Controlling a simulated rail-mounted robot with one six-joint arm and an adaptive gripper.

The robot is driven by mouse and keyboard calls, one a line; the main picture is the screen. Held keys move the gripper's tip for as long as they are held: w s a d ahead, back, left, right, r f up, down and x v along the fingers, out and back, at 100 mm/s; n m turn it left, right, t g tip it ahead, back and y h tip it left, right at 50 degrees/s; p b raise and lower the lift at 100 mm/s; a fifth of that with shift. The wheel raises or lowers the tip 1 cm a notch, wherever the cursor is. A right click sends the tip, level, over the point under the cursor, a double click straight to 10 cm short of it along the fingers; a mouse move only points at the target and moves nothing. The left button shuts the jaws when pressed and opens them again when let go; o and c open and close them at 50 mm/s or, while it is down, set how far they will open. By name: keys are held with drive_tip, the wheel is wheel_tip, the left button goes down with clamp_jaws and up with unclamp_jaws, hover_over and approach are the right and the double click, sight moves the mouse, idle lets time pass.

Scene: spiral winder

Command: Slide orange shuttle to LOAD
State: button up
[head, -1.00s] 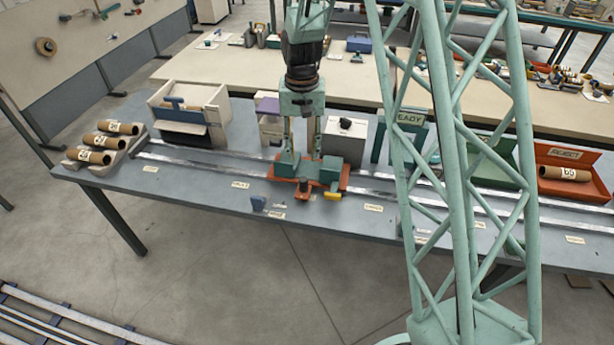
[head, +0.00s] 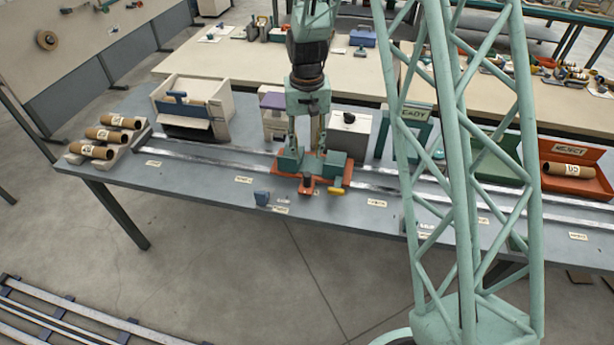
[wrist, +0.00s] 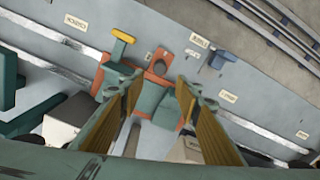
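My gripper (head: 307,150) points down over the shuttle. In the wrist view my gripper (wrist: 160,78) has its two fingers spread apart, with the shuttle's teal blocks showing between them. Whether the fingertips touch the blocks is unclear. A small label plate (head: 153,163) lies by the left end of the rails; its lettering is too small to read.
Cardboard tubes (head: 97,151) rest in a holder at the left. An open-topped box (head: 207,97), a grey box with a knob (head: 348,135) and a teal READY stand (head: 414,115) line the back. A red REJECT box (head: 607,172) is at right. The rails leftward look clear.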

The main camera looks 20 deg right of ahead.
sight(307, 174)
drive_tip(key=shift+f, duration=6.25)
clamp_jaws()
